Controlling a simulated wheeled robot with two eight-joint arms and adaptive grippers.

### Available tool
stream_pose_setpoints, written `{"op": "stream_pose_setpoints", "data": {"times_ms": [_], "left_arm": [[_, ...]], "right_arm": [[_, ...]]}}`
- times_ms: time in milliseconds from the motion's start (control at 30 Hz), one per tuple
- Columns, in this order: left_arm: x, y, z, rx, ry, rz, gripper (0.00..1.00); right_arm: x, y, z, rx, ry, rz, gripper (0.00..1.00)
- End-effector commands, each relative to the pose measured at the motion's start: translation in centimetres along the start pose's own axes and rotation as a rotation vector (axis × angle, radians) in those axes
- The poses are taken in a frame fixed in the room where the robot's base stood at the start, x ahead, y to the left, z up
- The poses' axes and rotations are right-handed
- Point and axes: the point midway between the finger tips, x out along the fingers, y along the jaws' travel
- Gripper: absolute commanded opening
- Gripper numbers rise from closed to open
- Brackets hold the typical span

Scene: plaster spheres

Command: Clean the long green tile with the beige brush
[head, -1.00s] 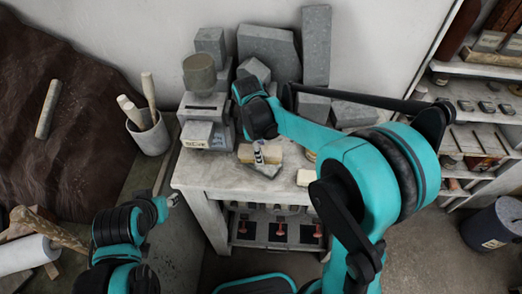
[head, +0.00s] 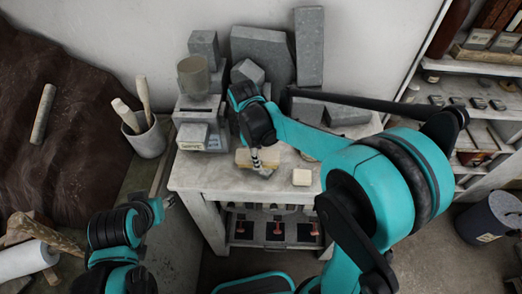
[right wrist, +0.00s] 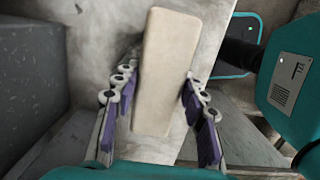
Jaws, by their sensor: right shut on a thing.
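The beige brush (right wrist: 165,75) shows in the right wrist view as a long pale block between the two fingers of my right gripper (right wrist: 158,115). In the head view the brush (head: 243,157) lies low over the table, with my right gripper (head: 256,160) shut on it. A flat greyish piece (head: 265,173) shows just below the brush; I cannot tell if it is the long green tile, and no clearly green tile shows. My left gripper (head: 171,201) is away from the table at the lower left, and its opening is unclear.
A small pale block (head: 302,177) lies right of the brush on the table (head: 200,183). A grey machine (head: 203,125) with a cup (head: 193,75) on it stands left. Grey stone blocks (head: 262,52) stand behind. A pot (head: 147,138) with tools is at left.

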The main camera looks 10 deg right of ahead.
Motion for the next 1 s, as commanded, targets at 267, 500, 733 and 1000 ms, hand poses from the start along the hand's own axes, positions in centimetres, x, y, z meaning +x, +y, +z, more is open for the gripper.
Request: {"op": "stream_pose_setpoints", "data": {"times_ms": [267, 500, 733, 1000], "left_arm": [[0.0, 0.0, 0.0, 0.0, 0.0, 0.0, 0.4], [0.0, 0.0, 0.0, 0.0, 0.0, 0.0, 0.4], [0.3, 0.0, 0.2, 0.0, 0.0, 0.0, 0.4], [0.7, 0.0, 0.5, 0.0, 0.0, 0.0, 0.4]], "right_arm": [[0.0, -0.1, -0.1, 0.001, 0.0, 0.0, 0.19], [0.0, -0.1, -0.1, 0.001, 0.0, 0.0, 0.19], [0.5, -0.1, -0.1, 0.001, 0.0, 0.0, 0.19], [1.0, -0.1, -0.2, 0.001, 0.0, 0.0, 0.19]]}}
